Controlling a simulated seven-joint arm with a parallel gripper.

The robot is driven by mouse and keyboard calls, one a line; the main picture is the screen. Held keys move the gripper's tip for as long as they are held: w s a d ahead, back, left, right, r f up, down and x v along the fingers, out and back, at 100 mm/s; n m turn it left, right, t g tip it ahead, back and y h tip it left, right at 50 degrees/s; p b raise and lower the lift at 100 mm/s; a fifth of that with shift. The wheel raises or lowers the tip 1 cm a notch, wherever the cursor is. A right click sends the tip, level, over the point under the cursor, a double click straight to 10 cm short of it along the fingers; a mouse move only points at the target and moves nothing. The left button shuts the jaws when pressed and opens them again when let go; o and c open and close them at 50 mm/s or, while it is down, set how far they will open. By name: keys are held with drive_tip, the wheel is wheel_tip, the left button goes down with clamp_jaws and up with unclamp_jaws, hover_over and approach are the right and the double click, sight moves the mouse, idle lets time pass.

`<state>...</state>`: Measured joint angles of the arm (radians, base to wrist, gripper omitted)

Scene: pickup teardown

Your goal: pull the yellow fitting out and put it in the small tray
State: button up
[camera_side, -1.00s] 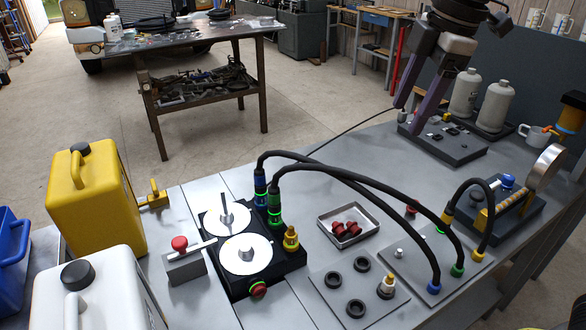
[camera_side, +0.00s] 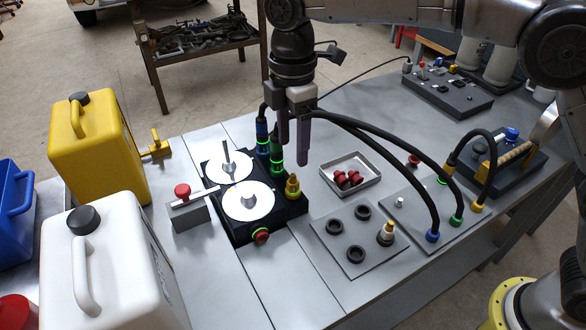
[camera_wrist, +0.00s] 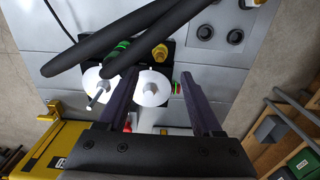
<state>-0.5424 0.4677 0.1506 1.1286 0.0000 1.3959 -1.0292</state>
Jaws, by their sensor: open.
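The yellow fitting (camera_side: 292,187) stands upright in the right corner of the black block (camera_side: 290,212), beside two plugged hoses. It also shows in the wrist view (camera_wrist: 160,52), beyond the fingertips. My gripper (camera_side: 293,153) is open and empty, pointing down, above the block near the yellow fitting and apart from it. In the wrist view its two dark fingers (camera_wrist: 156,74) are spread, with a white disc between them. The small tray (camera_side: 374,187) is to the right of the block and holds red fittings (camera_side: 346,179). I cannot make out the tray in the wrist view.
Black hoses (camera_side: 385,138) arch from the block to a grey plate on the right and cross the wrist view. A plate with black rings (camera_side: 340,262) and a yellow-and-white fitting (camera_side: 387,233) lies in front of the tray. Yellow (camera_side: 95,150) and white (camera_side: 105,260) canisters stand left.

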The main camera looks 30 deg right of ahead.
sight(293, 174)
wheel_tip(293, 174, down, 9)
drive_tip(key=shift+r, duration=0.1)
idle(0.3)
clamp_jaws()
idle(0.6)
